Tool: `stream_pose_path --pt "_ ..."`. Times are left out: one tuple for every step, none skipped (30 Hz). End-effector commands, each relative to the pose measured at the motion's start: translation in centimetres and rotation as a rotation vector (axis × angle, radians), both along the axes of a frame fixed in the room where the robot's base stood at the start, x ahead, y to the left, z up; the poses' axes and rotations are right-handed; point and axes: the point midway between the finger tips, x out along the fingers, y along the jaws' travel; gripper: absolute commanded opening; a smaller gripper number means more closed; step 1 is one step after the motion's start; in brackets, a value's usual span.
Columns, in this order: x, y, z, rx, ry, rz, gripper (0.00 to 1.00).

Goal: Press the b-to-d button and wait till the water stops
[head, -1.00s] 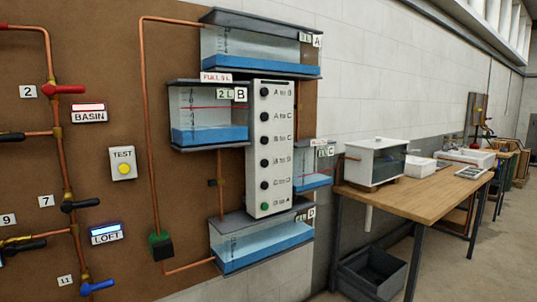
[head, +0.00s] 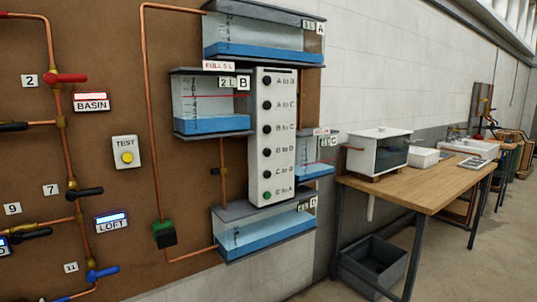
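The white button panel (head: 283,190) is on the brown wall board, with a column of black buttons and a green one at the bottom. The B to D button (head: 266,151) is black, fourth from the top. Tank B (head: 212,105) is left of the panel, with blue water below a red line and a 2 L label. Tank D (head: 265,232) is under the panel and holds blue water. Tank A (head: 263,35) is above and tank C (head: 316,158) is at the right, partly hidden by the panel. My gripper is not in view.
Copper pipes with coloured valves and a yellow TEST button (head: 127,157) are on the left of the board. A wooden table (head: 425,190) with a white-framed tank (head: 377,153) stands at the right. A grey crate (head: 372,264) is under it. Floor at the right is clear.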

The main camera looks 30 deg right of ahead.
Motion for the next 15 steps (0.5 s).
stream_pose_path --pt "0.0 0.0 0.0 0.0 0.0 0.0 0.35" --pt "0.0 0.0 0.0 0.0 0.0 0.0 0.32" --pt "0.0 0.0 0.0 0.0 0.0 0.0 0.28" --pt "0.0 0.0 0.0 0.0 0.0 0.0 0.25" --pt "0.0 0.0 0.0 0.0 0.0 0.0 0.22" --pt "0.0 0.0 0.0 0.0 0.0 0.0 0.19" --pt "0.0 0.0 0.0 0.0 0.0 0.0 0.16" --pt "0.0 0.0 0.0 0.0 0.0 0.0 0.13" --pt "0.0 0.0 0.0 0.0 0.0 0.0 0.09" --pt "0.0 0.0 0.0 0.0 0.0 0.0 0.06" --pt "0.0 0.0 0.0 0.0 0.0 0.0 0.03" --pt "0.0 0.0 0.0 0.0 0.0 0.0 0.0" --pt "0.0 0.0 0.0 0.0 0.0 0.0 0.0" --pt "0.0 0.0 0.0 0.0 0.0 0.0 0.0" --pt "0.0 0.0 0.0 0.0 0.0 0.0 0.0"
